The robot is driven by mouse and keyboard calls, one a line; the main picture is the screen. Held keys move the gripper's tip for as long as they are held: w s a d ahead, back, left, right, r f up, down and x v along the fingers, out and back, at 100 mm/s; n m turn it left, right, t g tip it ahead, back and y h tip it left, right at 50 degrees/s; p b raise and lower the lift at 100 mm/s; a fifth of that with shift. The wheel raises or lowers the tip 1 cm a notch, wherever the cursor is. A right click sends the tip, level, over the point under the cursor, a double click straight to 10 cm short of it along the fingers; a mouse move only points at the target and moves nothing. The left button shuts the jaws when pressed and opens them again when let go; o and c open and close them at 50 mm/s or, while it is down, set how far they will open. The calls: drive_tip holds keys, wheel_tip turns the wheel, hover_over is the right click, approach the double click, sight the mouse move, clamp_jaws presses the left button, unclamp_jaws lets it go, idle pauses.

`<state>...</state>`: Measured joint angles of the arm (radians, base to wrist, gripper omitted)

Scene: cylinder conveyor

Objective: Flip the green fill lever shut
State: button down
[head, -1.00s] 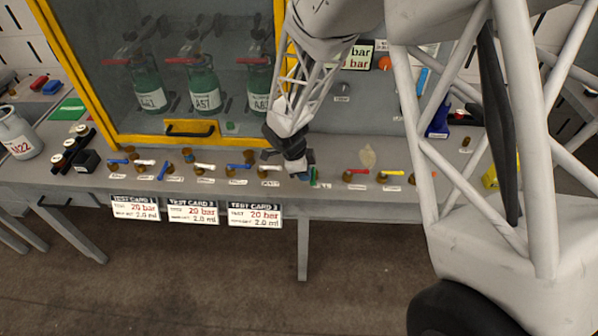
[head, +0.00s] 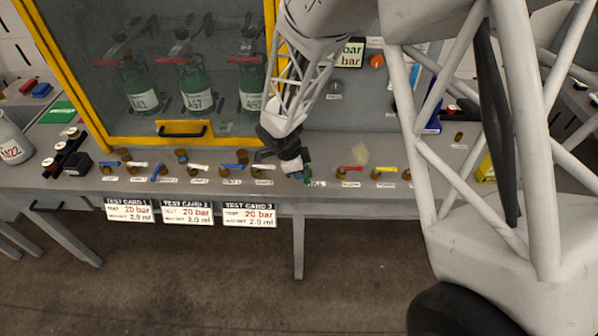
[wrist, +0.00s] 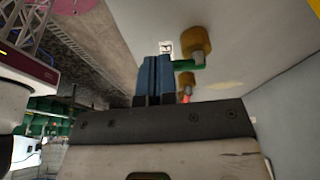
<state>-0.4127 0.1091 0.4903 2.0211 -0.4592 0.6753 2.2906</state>
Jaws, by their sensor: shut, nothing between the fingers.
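My gripper (head: 299,175) is low over the front of the bench, at the row of small levers. Its blue fingers (wrist: 154,78) are pressed together and empty in the wrist view. The green fill lever (wrist: 189,65) sticks out from a brass valve body (wrist: 196,42), and its end lies right beside the fingers. I cannot tell whether they touch. In the head view only a sliver of the green lever (head: 308,180) shows beside the fingertips; the rest is hidden behind my gripper.
A red lever (head: 350,168) and a yellow lever (head: 385,169) stand to the right. White and blue levers, such as a blue one (head: 234,166), line the bench to the left. The yellow-framed cabinet (head: 190,141) with green bottles stands behind.

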drive_tip(key=shift+s+d+n+t, duration=0.15)
drive_tip(key=shift+d+n+t, duration=0.2)
drive_tip(key=shift+n, duration=0.65)
drive_tip(key=shift+s+d+n+t, duration=0.2)
drive_tip(key=shift+d+n, duration=0.35)
drive_tip(key=shift+n, duration=0.65)
drive_tip(key=shift+w+d+n+t+y, duration=0.1)
drive_tip(key=shift+d+n+t+y, duration=0.35)
drive_tip(key=shift+n, duration=0.7)
drive_tip(key=shift+w+d+n+t+y, duration=0.15)
drive_tip(key=shift+d+n, duration=0.35)
drive_tip(key=shift+n, duration=0.65)
drive_tip(key=shift+w+d+n+t+y, duration=0.2)
drive_tip(key=shift+d+n, duration=0.15)
drive_tip(key=shift+n, duration=0.55)
drive_tip(key=shift+w+d+n+t+y, duration=0.1)
drive_tip(key=shift+d+n+t+y, duration=0.15)
drive_tip(key=shift+n, duration=0.65)
drive_tip(key=shift+w+d+n+y, duration=0.25)
drive_tip(key=shift+d+n, duration=0.15)
drive_tip(key=shift+n, duration=0.6)
drive_tip(key=shift+w+d, duration=0.35)
drive_tip(key=shift+w, duration=0.1)
